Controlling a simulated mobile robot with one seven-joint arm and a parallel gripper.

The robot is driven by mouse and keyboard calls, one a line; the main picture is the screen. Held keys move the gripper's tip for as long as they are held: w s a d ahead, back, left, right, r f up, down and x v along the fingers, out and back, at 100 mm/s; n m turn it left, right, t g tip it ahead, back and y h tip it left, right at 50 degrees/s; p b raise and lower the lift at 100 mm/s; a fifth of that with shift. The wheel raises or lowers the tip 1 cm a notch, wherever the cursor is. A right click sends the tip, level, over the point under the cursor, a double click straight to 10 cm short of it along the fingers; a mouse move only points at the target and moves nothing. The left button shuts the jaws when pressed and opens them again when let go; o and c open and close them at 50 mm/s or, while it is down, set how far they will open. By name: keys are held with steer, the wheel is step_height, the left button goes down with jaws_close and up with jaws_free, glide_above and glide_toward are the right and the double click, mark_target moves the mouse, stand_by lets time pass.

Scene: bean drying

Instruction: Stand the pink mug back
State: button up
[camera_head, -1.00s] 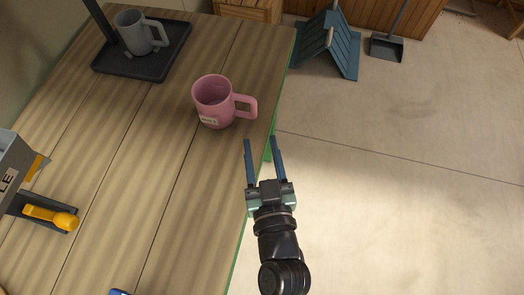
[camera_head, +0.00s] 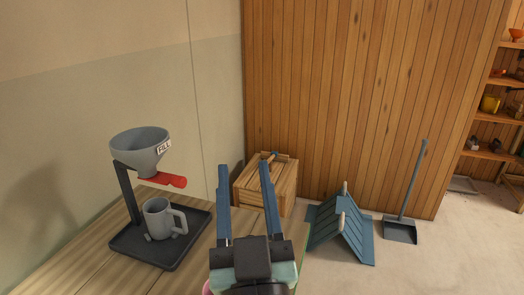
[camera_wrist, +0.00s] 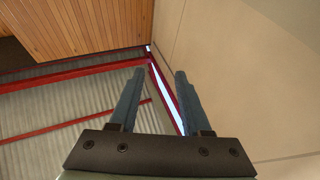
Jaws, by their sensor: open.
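Only a thin sliver of the pink mug (camera_head: 207,288) shows in the head view, at the bottom edge just left of my gripper's base. The rest of it is hidden or out of frame, so I cannot tell its pose. My gripper (camera_head: 245,167) is open and empty, with its two blue fingers pointing up the picture above the table's right edge. In the wrist view my gripper (camera_wrist: 158,72) has nothing between its fingers, and the mug does not show.
A grey mug (camera_head: 157,219) stands on a dark tray (camera_head: 190,244) under a grey funnel (camera_head: 140,148) with a red handle. A wooden crate (camera_head: 262,198), a blue slatted stand (camera_head: 345,238) and a dustpan (camera_head: 400,232) are beyond the table (camera_head: 85,277). The wrist view shows walls and roof.

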steer(key=s+d+r+m+t+h, duration=0.1)
steer(key=s+r, duration=0.3)
steer(key=r, duration=0.7)
steer(key=s+d+r+m+t+h, duration=0.1)
steer(key=s+r+t, duration=0.3)
steer(key=r, duration=0.7)
steer(key=shift+r+h, duration=0.2)
steer(key=shift+h, duration=0.2)
steer(key=shift+w, duration=0.1)
step_height(320, 180, up, 6)
steer(key=p, duration=0.6)
